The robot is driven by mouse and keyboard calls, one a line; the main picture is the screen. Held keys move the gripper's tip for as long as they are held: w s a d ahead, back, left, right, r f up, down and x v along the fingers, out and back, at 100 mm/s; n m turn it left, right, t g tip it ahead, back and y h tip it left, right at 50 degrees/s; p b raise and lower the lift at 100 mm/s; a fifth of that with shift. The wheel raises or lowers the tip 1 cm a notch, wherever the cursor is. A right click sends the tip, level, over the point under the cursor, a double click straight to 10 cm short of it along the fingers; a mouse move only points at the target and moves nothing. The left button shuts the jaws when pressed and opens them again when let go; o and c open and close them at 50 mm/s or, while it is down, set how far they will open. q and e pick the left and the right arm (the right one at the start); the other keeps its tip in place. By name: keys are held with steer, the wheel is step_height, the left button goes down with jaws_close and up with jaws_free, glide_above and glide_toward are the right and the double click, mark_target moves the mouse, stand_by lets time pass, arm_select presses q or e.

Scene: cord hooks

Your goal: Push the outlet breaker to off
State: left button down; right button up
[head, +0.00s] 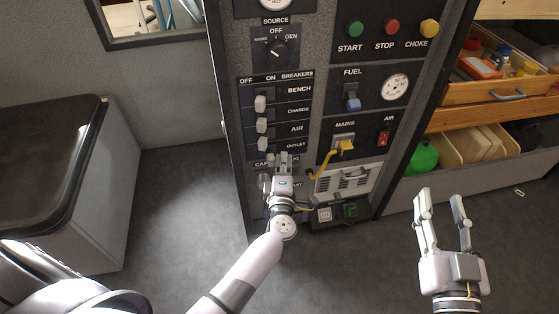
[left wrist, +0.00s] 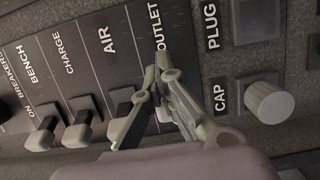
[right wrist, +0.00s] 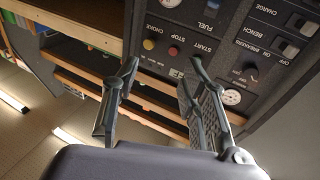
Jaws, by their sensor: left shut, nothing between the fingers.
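The breaker panel (head: 275,113) has a column of pale levers, with OFF marked left and ON right. The outlet breaker lever (head: 270,159) is the lowest, mostly covered by my left gripper (head: 284,155). In the left wrist view, the lever (left wrist: 164,113) shows partly behind the fingers, below the OUTLET label. My left gripper (left wrist: 165,78) is shut and empty, right beside this lever; I cannot tell whether it touches. The lever's exact setting is unclear. My right gripper (head: 440,193) is open and empty, away from the panel at the right.
The air breaker lever (head: 262,144) is just above. A capacitor knob (left wrist: 268,102) sits close to my left gripper. A yellow plug and cord (head: 345,146) hang at right. Drawers (head: 495,103) stand beyond the panel.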

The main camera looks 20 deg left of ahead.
arm_select(q)
steer(key=shift+s+a, duration=0.2)
steer(key=shift+a, duration=0.1)
arm_select(e)
steer(key=shift+d+f+g, duration=0.1)
steer(key=shift+f+g, duration=0.3)
steer(key=shift+f, duration=0.25)
arm_select(q)
steer(key=shift+s+d, duration=0.1)
steer(key=shift+s+d+p, duration=0.55)
steer(key=shift+s+d, duration=0.5)
steer(key=shift+s, duration=0.25)
arm_select(e)
steer(key=shift+s+d+f+g+h, duration=0.15)
steer(key=shift+f+g, duration=0.2)
steer(key=shift+f, duration=0.3)
steer(key=shift+s+d+f+g+h, duration=0.1)
steer(key=shift+f+g+h, duration=0.1)
steer(key=shift+f+g, duration=0.35)
steer(key=shift+s+d+f+g+h, duration=0.1)
steer(key=shift+d+f+g+h, duration=0.1)
steer(key=shift+f, duration=0.55)
